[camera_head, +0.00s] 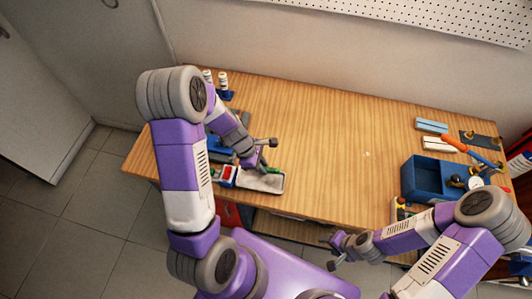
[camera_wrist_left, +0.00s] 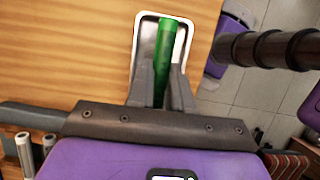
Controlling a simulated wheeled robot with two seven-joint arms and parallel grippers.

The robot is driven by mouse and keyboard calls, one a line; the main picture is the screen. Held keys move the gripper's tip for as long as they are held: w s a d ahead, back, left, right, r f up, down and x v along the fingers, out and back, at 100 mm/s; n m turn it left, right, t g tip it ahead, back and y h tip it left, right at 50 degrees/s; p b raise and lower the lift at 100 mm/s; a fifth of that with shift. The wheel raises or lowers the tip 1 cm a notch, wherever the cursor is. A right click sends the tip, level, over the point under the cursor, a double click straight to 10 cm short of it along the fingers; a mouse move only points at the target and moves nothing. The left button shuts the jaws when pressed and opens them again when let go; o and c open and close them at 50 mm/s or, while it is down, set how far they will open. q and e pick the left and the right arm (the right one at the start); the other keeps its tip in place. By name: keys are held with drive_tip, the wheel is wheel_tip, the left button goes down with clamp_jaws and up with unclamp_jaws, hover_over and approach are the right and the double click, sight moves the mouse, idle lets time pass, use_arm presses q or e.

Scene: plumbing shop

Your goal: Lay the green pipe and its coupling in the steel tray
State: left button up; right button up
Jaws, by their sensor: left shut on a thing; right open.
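The steel tray (camera_head: 262,184) lies near the front edge of the bench, left of centre. It also shows in the left wrist view (camera_wrist_left: 149,30), with a pale floor and raised rim. My left gripper (camera_wrist_left: 160,82) is shut on the green pipe (camera_wrist_left: 167,42), which extends from between the fingers over the tray. I cannot tell whether the pipe touches the tray floor. In the head view my left gripper (camera_head: 266,155) is at the tray's back edge. I cannot make out the coupling separately. My right gripper (camera_head: 332,252) is open and empty, in front of the bench.
Left of the tray are small red and green items (camera_head: 228,173) and a blue object (camera_head: 216,143). A blue bin (camera_head: 425,177) stands at the right, with tools and fittings around it. Small bottles (camera_head: 222,82) stand at the back left. The bench middle is clear.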

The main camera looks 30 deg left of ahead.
use_arm(q)
drive_tip(key=shift+s+f+b, duration=0.3)
drive_tip(key=shift+f+b, duration=0.1)
drive_tip(key=shift+b, duration=0.05)
wheel_tip(320, 180, down, 7)
drive_tip(key=b, duration=0.6)
drive_tip(key=shift+w, duration=0.1)
drive_tip(key=o, duration=0.8)
drive_tip(key=p+v, duration=0.2)
drive_tip(key=v, duration=0.5)
drive_tip(key=shift+a+r, duration=0.15)
drive_tip(key=shift+r, duration=0.15)
